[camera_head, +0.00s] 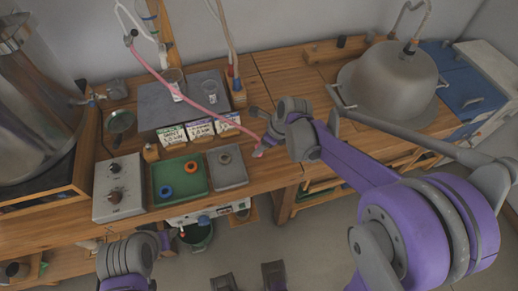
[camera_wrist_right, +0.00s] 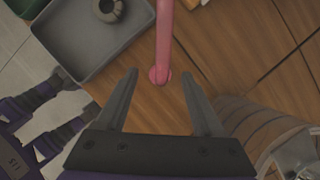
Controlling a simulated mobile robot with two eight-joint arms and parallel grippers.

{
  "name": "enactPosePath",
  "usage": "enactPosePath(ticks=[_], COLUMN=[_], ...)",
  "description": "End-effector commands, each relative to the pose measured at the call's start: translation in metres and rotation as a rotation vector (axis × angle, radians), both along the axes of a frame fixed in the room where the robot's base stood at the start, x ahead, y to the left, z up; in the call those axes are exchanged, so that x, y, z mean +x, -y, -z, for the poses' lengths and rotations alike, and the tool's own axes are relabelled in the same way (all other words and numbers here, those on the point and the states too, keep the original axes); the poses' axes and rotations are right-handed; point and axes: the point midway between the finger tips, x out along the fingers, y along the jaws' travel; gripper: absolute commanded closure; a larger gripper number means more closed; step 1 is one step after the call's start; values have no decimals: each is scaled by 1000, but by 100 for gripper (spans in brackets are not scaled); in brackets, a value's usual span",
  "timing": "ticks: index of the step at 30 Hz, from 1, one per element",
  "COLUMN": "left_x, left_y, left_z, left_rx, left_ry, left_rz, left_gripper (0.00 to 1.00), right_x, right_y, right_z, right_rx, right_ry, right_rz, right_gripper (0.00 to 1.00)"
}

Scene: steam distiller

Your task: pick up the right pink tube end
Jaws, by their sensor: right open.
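The pink tube (camera_head: 195,100) slopes from a stand at the back left across the bench. Its right end (camera_head: 264,145) lies near the bench's front edge, beside my right gripper (camera_head: 260,150). In the right wrist view the flared tube end (camera_wrist_right: 159,75) shows between the open fingertips of my right gripper (camera_wrist_right: 160,80). Neither finger visibly touches it, and the height gap cannot be told. My left gripper (camera_head: 165,240) is low at the bottom left, away from the tube; its fingers are too small to read.
A grey tray (camera_head: 227,178) and green tray (camera_head: 162,195) with blue and orange rings lie left of the right gripper. A control box (camera_head: 119,188) stands farther left. Labelled boxes (camera_head: 199,130) stand behind the trays. A large metal dome (camera_head: 390,82) stands at the back right.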

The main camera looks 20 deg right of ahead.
Motion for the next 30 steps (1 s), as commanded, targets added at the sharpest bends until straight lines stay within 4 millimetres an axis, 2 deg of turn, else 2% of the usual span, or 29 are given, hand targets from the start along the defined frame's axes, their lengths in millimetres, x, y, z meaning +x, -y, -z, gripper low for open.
enactPosePath(ticks=[3,6,14,25,30], left_x=[0,0,0,0,0], left_y=[0,0,0,0,0], left_z=[3,3,3,3,3], left_rx=[0,0,0,0,0], left_ry=[-1,-1,-1,-1,-1], left_rz=[0,0,0,0,0], left_gripper=[50,50,50,50,50], right_x=[5,6,7,7,7], right_y=[-6,-8,-8,-8,-8], right_z=[17,24,25,24,24], right_rx=[0,0,0,0,0], right_ry=[0,0,0,0,0], right_rz=[-1,-1,-1,-1,-1], right_gripper=[31,31,33,100,100])
